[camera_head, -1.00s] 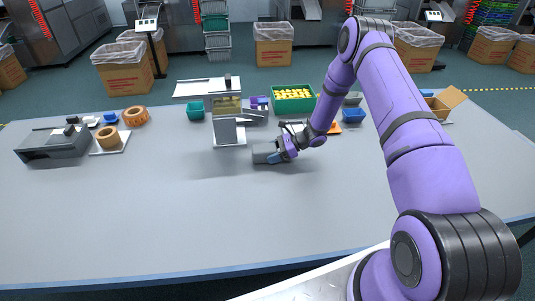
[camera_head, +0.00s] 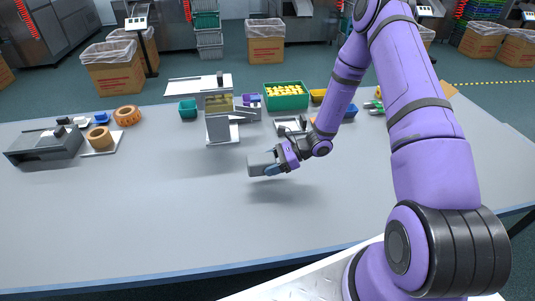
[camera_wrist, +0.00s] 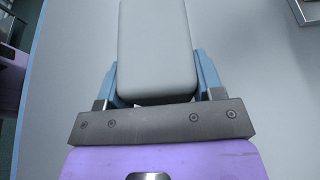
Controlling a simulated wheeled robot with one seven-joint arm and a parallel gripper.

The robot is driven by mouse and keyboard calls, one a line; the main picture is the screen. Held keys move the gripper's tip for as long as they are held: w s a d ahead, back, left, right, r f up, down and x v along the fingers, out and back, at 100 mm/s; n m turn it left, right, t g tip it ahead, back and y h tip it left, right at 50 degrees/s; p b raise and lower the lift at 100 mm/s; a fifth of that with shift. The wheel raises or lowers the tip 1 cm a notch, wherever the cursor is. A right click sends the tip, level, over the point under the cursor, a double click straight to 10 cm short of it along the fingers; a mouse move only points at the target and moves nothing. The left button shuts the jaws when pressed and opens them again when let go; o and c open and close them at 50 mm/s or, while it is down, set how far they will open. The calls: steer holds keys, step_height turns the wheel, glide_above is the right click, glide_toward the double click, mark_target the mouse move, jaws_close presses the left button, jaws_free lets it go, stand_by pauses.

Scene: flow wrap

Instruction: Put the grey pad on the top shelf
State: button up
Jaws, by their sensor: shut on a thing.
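The grey pad (camera_head: 261,164) is a rounded block at the end of my arm, held above the table in the head view. It fills the upper middle of the wrist view (camera_wrist: 157,50). My gripper (camera_head: 276,166) is shut on the pad, with a blue finger on each side of it, as the wrist view (camera_wrist: 157,88) shows. A grey stand with shelf-like levels (camera_head: 218,128) is up and left of my gripper, apart from it. A flat light plate (camera_head: 196,86) lies at its top; I cannot tell whether this is the top shelf.
A green bin of yellow items (camera_head: 286,97) and a small teal bin (camera_head: 188,110) stand near the stand. Tape rolls (camera_head: 127,116) and a grey machine (camera_head: 44,146) are at the left. The table's (camera_head: 150,225) front and middle are clear.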

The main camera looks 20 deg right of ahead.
steer(key=shift+s+a+r, duration=0.1)
steer(key=shift+s+a, duration=0.15)
steer(key=shift+s, duration=0.65)
steer(key=shift+s+a+r, duration=0.1)
steer(key=shift+s+a, duration=0.1)
steer(key=shift+s, duration=0.7)
steer(key=w+d+r+m+t+h, duration=0.3)
steer(key=w+r+m+t, duration=0.1)
steer(key=w+m+t, duration=0.15)
steer(key=w+d+r+m+t+h, duration=0.4)
steer(key=w+m, duration=0.1)
steer(key=w, duration=0.2)
step_height(320, 180, up, 14)
steer(key=w+m+h, duration=0.2)
steer(key=shift+w+a+f+t, duration=0.15)
steer(key=shift+f+t, duration=0.05)
steer(key=shift+t, duration=0.25)
steer(key=shift+f, duration=0.1)
